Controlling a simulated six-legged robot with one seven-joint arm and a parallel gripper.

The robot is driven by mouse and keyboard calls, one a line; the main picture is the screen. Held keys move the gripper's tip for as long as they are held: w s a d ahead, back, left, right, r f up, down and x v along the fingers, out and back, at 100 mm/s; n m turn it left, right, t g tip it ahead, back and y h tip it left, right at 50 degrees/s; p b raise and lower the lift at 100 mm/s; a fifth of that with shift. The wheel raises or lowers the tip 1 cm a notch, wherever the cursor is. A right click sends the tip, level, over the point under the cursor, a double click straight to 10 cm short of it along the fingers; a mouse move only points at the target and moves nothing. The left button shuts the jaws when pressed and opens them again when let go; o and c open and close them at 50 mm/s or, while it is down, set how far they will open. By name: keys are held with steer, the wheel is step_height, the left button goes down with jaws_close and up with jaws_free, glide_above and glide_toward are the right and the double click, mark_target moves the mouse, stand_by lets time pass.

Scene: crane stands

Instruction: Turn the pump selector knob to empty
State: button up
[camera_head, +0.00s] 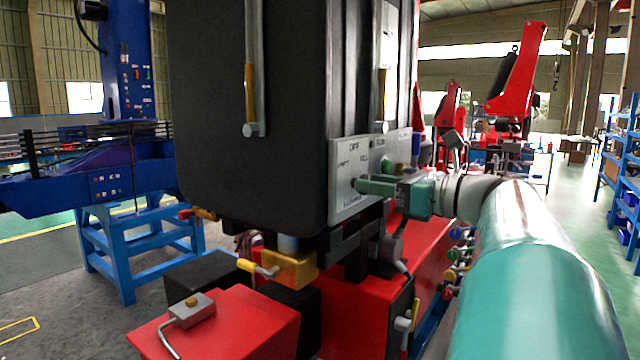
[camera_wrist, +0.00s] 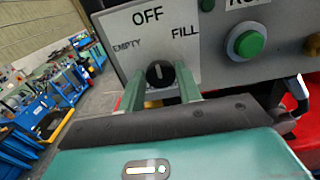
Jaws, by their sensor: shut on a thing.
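The pump selector knob (camera_wrist: 160,74) is a small black dial with a pale pointer mark. It sits on a light grey plate (camera_wrist: 110,22) lettered OFF above, EMPTY to the left and FILL to the right. The mark points roughly up, toward OFF. My gripper (camera_wrist: 160,82) has one green finger on each side of the knob and is shut on it. In the head view my gripper (camera_head: 362,184) reaches the plate (camera_head: 345,205) from the right, and its fingers mostly hide the knob.
A green button (camera_wrist: 246,43) sits right of the plate. A large black tank (camera_head: 250,110) stands above and left of my gripper. A red base (camera_head: 225,325) with a yellow-handled valve (camera_head: 288,268) lies below. A blue stand (camera_head: 140,245) is at left. Open floor lies at right.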

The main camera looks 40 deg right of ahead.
steer(key=shift+n, duration=0.4)
steer(key=shift+a+f+n, duration=0.1)
steer(key=shift+a+n, duration=0.05)
steer(key=shift+n, duration=3.85)
steer(key=o, duration=0.9)
steer(key=shift+s, duration=0.1)
steer(key=v, duration=1.3)
steer(key=shift+s, duration=0.35)
